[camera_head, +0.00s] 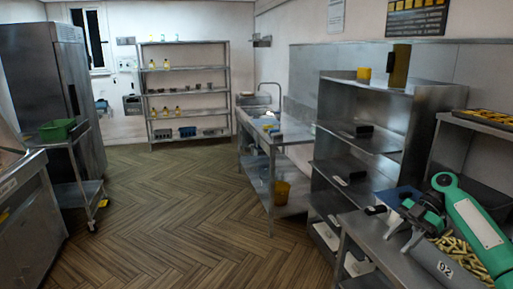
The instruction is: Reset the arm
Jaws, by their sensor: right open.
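My right arm, green and white, comes in at the lower right. My right gripper (389,228) is at its end, with dark fingers spread apart and nothing seen between them. It is over the steel counter (362,232), left of a grey bin marked 02 (447,268) that holds yellow fry-like pieces (463,252). My arm covers part of the bin. My left gripper is not in view.
A steel shelf unit (365,110) stands just behind the right counter. A sink table (262,135) and a wire rack (187,95) are farther back. A cart with a green basket (57,130) stands left. The wood floor (165,215) between is clear.

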